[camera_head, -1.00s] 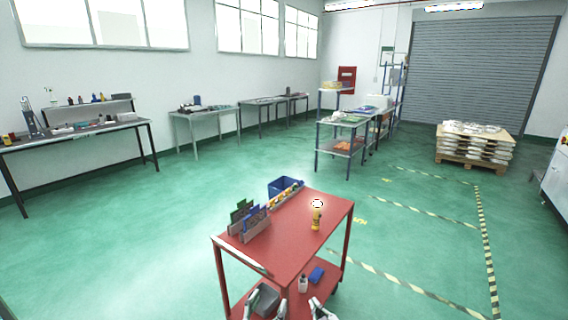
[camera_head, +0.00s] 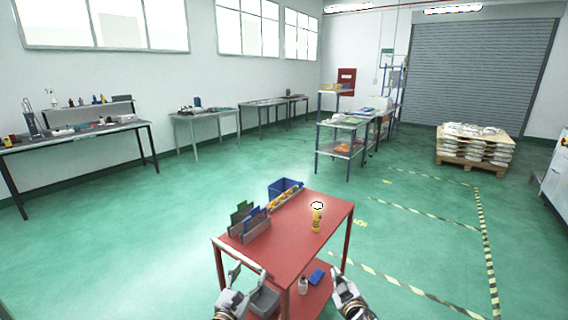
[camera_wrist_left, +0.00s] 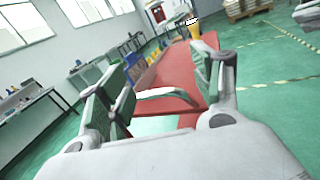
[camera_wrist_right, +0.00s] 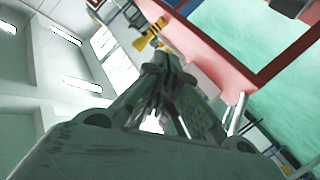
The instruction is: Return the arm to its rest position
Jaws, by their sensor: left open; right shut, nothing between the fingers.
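My left gripper (camera_head: 250,272) is in the lower middle of the head view, at the near edge of the red cart. Its fingers are spread and empty; in the left wrist view the open fingers (camera_wrist_left: 163,82) frame the cart's handle. My right gripper (camera_head: 338,274) is to the right of the cart's near end, fingers together. In the right wrist view the closed fingertips (camera_wrist_right: 158,62) have nothing between them.
The red cart (camera_head: 290,240) carries a yellow bottle-like item (camera_head: 317,218), a blue bin (camera_head: 284,186) and racked boards (camera_head: 246,222). A grey container (camera_head: 264,300), white bottle (camera_head: 303,286) and blue item (camera_head: 317,276) are on its lower shelf. Open floor surrounds it.

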